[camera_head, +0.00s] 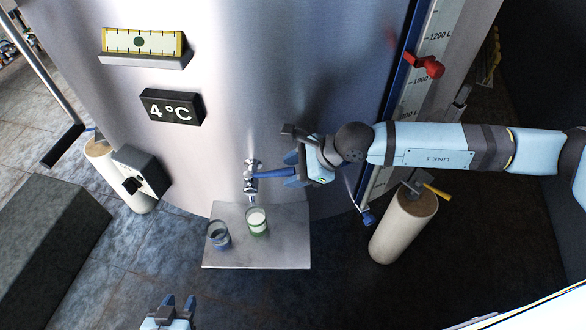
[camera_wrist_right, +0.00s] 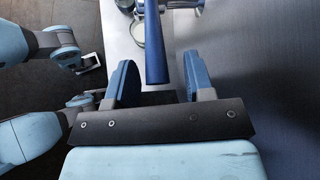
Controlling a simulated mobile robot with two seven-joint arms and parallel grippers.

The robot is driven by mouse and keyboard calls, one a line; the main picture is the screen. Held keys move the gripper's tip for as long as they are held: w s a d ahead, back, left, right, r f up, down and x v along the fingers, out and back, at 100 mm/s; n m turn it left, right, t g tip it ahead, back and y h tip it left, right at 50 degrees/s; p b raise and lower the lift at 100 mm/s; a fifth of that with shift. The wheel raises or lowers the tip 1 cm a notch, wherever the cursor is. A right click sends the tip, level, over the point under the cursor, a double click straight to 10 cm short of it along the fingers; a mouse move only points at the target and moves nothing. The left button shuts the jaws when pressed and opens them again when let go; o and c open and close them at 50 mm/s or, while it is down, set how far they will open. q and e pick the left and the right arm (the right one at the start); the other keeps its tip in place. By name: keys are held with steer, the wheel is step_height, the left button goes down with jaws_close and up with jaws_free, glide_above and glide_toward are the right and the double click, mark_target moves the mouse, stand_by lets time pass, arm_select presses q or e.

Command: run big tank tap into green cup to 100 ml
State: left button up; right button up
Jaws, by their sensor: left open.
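The green cup (camera_head: 258,229) stands upright on the metal shelf (camera_head: 290,246) below the big tank's tap (camera_head: 252,181), with white liquid inside. A rim with white inside also shows in the right wrist view (camera_wrist_right: 139,32). I cannot read the cup's level or tell whether milk is flowing. The tap's blue lever (camera_head: 272,174) points to the right. My right gripper (camera_head: 291,176) is at the lever's free end. In the right wrist view the lever (camera_wrist_right: 155,45) lies between its open fingers, with gaps on both sides. My left gripper (camera_head: 180,302) is open and empty, low in front of the shelf.
A blue cup (camera_head: 218,236) stands left of the green cup on the shelf. The big tank (camera_head: 270,80) carries a 4 °C display (camera_head: 172,108). A level scale with a red pointer (camera_head: 430,66) is at the right. Pale posts (camera_head: 403,226) flank the shelf.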

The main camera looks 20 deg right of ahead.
steer(key=shift+s+d+r, duration=0.15)
steer(key=shift+d+r, duration=0.05)
steer(key=b+v, duration=0.2)
steer(key=v, duration=1.1)
steer(key=shift+b, duration=0.4)
